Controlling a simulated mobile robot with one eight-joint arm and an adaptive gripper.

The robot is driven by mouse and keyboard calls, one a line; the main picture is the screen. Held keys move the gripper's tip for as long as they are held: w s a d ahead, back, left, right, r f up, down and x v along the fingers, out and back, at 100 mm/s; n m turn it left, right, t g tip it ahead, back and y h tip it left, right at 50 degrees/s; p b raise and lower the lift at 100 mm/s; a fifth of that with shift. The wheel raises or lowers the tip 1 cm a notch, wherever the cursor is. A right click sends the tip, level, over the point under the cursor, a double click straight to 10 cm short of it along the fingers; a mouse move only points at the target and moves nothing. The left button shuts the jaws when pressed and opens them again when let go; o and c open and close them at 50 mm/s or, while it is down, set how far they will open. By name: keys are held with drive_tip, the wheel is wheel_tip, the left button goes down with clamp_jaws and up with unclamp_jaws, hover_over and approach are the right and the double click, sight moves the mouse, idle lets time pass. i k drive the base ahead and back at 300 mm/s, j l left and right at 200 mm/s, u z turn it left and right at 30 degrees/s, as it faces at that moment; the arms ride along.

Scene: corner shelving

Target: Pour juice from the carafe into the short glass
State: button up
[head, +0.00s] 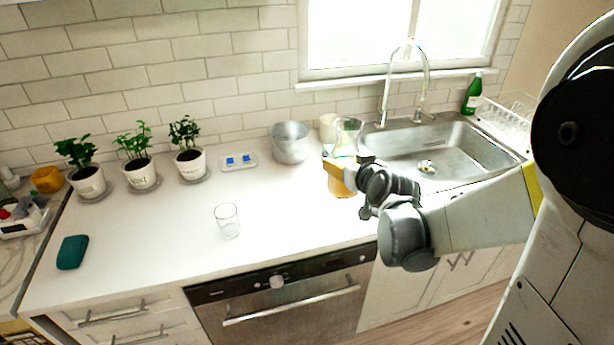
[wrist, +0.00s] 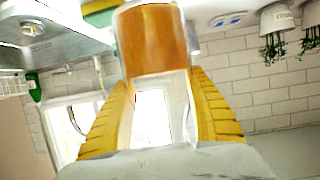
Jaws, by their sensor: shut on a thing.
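The carafe (head: 347,134) is clear glass with amber juice in its lower part. It stands out above my gripper in the head view, near the sink's left edge, and looks upright. My gripper (head: 345,178) is shut around the carafe, its yellow fingers on either side of it. In the wrist view, which is upside down, the carafe's amber part (wrist: 155,40) shows between the yellow fingers (wrist: 160,112). The short glass (head: 227,221) is clear, looks empty and stands upright on the counter, well left of the carafe. I cannot tell if the carafe touches the counter.
A metal pot (head: 291,143) and a cream cup (head: 327,127) stand behind the carafe. Potted plants (head: 140,172) line the wall at left. A teal item (head: 72,252) lies front left. The sink (head: 440,150) and faucet (head: 388,95) are at right. Counter between carafe and glass is clear.

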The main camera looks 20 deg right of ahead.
sight(225, 215)
drive_tip(key=k+u, duration=0.15)
drive_tip(key=u, duration=0.25)
drive_tip(key=k+j+u, duration=0.1)
drive_tip(key=u, duration=0.25)
drive_tip(key=k+j+u, duration=0.15)
drive_tip(key=u, duration=0.25)
